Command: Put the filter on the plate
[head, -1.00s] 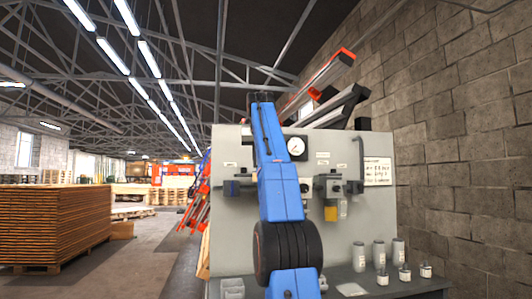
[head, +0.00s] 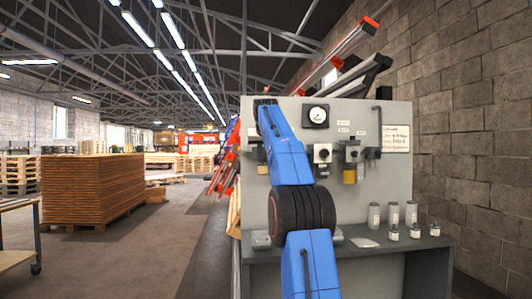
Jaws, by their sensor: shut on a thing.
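My blue arm reaches up in front of a grey panel (head: 340,185). My gripper is hidden behind the arm's upper link, so I cannot see its jaws or what they hold. A small regulator unit with a yellow bowl (head: 349,174) is fixed to the panel right of my arm; I cannot tell whether it is the filter.
Several small labelled jars (head: 415,232) stand near the front of the bench (head: 440,243). A round gauge (head: 316,116) is on the panel. A block wall (head: 480,150) closes off the right.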

